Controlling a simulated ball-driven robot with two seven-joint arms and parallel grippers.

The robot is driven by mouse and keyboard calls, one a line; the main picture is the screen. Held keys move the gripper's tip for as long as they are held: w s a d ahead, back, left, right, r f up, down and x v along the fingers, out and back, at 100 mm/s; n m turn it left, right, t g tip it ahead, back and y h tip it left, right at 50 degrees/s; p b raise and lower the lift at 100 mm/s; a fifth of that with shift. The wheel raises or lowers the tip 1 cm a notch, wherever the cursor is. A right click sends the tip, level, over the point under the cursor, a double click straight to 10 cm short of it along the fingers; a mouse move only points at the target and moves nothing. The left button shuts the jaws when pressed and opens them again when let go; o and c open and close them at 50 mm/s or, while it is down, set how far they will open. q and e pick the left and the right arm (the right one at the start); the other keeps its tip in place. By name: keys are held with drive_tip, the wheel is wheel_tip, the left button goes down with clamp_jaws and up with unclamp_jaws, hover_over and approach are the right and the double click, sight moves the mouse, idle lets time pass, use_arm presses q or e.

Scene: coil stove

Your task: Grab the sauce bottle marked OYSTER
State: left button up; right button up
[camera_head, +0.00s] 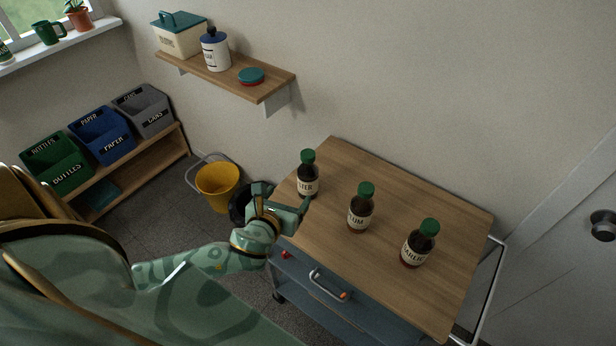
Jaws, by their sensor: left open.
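Three dark sauce bottles with green caps and pale labels stand upright on the wooden top of a cart (400,285). The far-left bottle (308,180) has a partly covered label ending in "TER", which fits OYSTER. The middle bottle (360,211) reads "LUM" in part, and the near-right bottle (418,246) reads "GARLIC". My left gripper (284,197) is open and empty at the cart's left edge, just left of the "TER" bottle. One finger overlaps the lower part of that bottle in the picture; I cannot tell if they touch. My right gripper is out of view.
A wall shelf (268,91) with canisters hangs behind, up and left of the cart. A yellow bucket (216,188) stands on the floor left of the cart. Recycling bins (100,132) sit farther left. The cart top is clear between the bottles.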

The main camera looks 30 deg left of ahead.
sight(303, 177)
use_arm(q)
drive_tip(key=b+x, duration=0.2)
drive_tip(key=x, duration=0.8)
drive_tip(key=shift+w+f, duration=0.15)
drive_tip(key=shift+w, duration=0.2)
drive_tip(key=x, duration=0.1)
drive_tip(key=b+x, duration=0.1)
drive_tip(key=x, duration=0.1)
drive_tip(key=b+x, duration=0.1)
drive_tip(key=x, duration=0.1)
drive_tip(key=shift+d+f, duration=0.1)
drive_tip(key=shift+d, duration=0.15)
drive_tip(key=c, duration=1.2)
